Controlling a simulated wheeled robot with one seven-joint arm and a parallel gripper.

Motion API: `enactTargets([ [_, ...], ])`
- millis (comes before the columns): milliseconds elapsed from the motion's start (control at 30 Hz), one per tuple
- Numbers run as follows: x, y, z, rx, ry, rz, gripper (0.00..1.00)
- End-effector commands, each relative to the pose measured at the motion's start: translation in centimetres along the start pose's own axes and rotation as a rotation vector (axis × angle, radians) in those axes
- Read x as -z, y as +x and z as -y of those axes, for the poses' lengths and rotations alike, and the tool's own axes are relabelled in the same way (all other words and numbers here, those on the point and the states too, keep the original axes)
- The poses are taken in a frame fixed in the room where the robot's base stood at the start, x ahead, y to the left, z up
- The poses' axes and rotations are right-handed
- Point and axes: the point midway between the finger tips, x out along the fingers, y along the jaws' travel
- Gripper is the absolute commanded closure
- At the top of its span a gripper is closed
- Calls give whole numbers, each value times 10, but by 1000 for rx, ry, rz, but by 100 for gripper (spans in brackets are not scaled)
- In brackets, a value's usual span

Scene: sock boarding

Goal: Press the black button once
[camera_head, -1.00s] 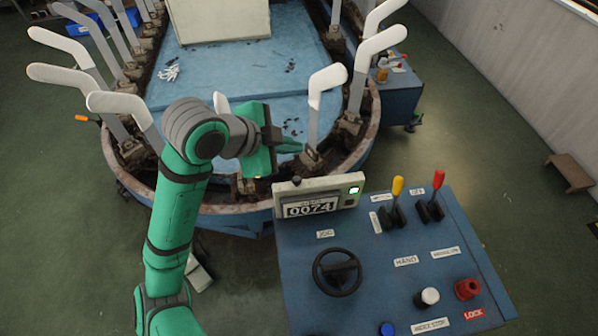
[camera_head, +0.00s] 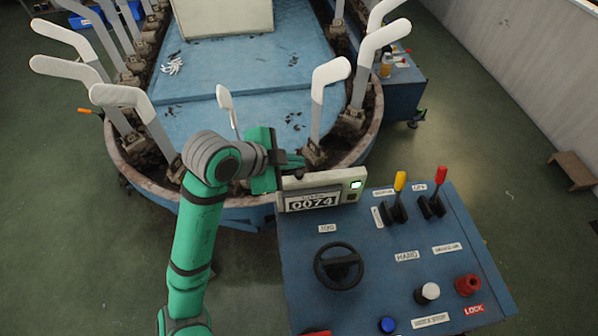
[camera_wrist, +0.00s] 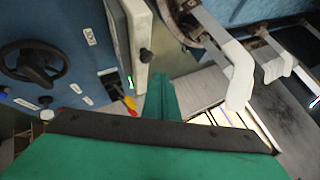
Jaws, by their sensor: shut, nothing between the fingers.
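A black round button (camera_wrist: 146,57) sticks out from the side of the pale counter box (camera_wrist: 126,35) in the wrist view. In the head view the counter box (camera_head: 322,190) reads 0074 and has a lit green patch on its front. My gripper (camera_head: 298,161) is shut and empty, just behind the box's top left edge. In the wrist view my gripper's green fingers (camera_wrist: 161,88) end beside and a little below the button, apart from it in the picture. Whether they touch cannot be told.
The blue console (camera_head: 390,260) carries a black handwheel (camera_head: 339,266), a yellow lever (camera_head: 400,182), a red lever (camera_head: 440,177), a white knob (camera_head: 427,293), a red knob (camera_head: 468,285) and a blue button (camera_head: 388,325). Behind stands the oval machine (camera_head: 240,212) with several upright sock forms.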

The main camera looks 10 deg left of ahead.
Motion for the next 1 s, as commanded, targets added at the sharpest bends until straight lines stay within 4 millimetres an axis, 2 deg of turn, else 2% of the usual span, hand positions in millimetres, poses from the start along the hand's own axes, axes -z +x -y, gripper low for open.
enactTargets([
  [233,-6,8,-6,0,-1,0,100],
  [1000,-6,8,-6,0,0,0,100],
])
